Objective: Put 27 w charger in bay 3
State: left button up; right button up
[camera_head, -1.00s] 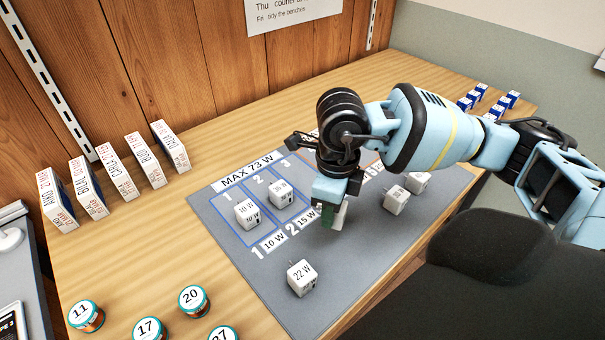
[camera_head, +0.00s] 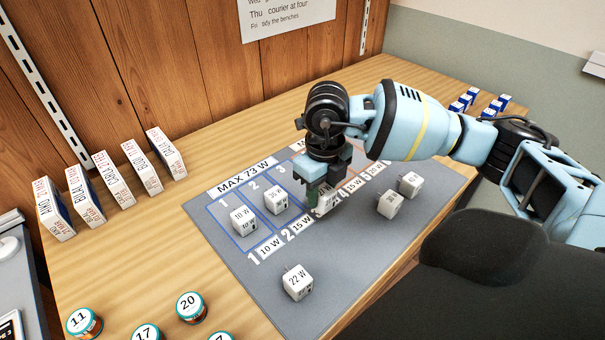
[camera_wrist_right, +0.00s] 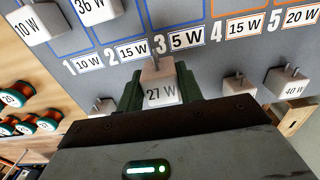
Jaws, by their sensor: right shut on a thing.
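The 27 W charger (camera_wrist_right: 160,92) is a white block with prongs, printed "27 W". My right gripper (camera_wrist_right: 159,82) is shut on it, one green-padded finger on each side. In the head view the charger (camera_head: 326,203) is partly hidden by the right gripper (camera_head: 318,190), low over the grey mat (camera_head: 335,270). In the wrist view the charger's prongs point at the "3 / 5 W" label, at the near end of bay 3 (camera_wrist_right: 175,10). I cannot tell whether the charger touches the mat. In the head view my gripper hides part of bay 3. My left gripper is not in view.
A 10 W charger (camera_head: 243,221) stands in bay 1 and a 36 W charger (camera_head: 276,200) in bay 2, just left. A 22 W charger (camera_head: 297,283) stands in front; a 40 W charger (camera_wrist_right: 288,82) and another (camera_head: 390,204) stand right.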

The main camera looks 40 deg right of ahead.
jog(key=w+d, duration=0.1)
jog(key=w, duration=0.5)
jog(key=w+d+f, duration=0.1)
jog(key=w, duration=0.2)
jog(key=shift+w+d, duration=0.1)
jog(key=shift+d, duration=0.25)
jog(key=shift+w, duration=0.1)
jog(key=shift+w, duration=0.2)
jog(key=shift+f, duration=1.7)
jog(key=shift+f, duration=0.15)
jog(key=o, duration=1)
notch_tip(320, 180, up, 12)
jog(key=shift+r, duration=0.15)
